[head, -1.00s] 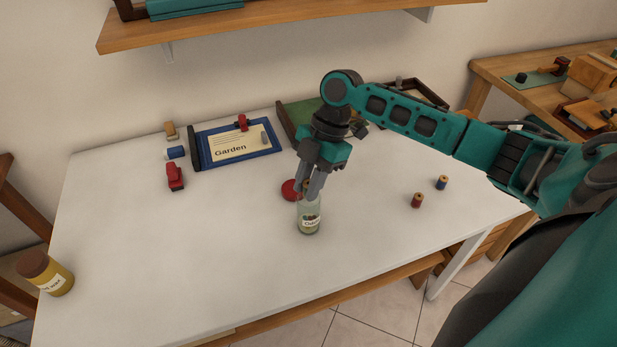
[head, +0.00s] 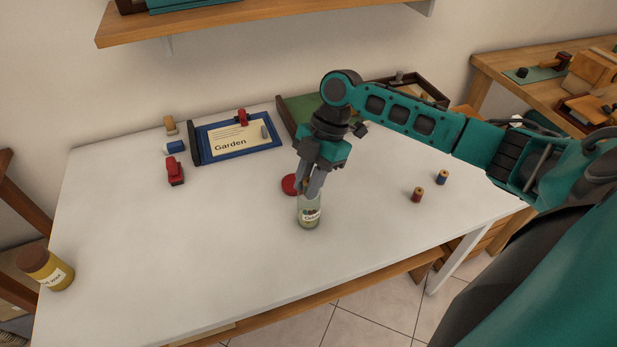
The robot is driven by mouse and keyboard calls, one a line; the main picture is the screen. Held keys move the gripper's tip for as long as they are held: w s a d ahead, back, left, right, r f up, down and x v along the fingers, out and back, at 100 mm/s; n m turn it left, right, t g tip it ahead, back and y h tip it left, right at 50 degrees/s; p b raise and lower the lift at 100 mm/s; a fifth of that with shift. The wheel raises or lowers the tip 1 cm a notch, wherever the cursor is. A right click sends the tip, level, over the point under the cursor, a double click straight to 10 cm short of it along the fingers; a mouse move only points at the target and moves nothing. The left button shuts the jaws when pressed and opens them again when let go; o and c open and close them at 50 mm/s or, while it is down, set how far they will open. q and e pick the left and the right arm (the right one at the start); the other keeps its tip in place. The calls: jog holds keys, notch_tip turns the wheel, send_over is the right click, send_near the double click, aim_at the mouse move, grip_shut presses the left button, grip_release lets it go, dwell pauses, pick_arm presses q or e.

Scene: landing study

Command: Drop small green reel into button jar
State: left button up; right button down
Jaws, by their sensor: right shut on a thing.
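The button jar (head: 309,215) is a small clear jar with a label, upright on the white table. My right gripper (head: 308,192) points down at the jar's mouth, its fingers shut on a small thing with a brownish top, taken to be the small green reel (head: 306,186). The fingers hide most of the reel, and its green colour is hard to make out. I cannot tell whether the reel is inside the jar's mouth or just above it. My left gripper is not in view.
A red lid (head: 290,185) lies just behind the jar. A red reel (head: 417,195) and a blue reel (head: 442,177) stand to the right. A blue "Garden" board (head: 273,146), a red stapler-like thing (head: 175,171) and a yellow jar (head: 47,271) are left. The front middle is clear.

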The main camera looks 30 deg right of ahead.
jog(key=shift+r+p, duration=0.1)
jog(key=shift+p, duration=0.35)
dwell(0.5)
jog(key=c, duration=0.9)
grip_release()
jog(key=shift+r, duration=0.1)
jog(key=shift+r+p, duration=0.35)
jog(key=shift+r, duration=1.05)
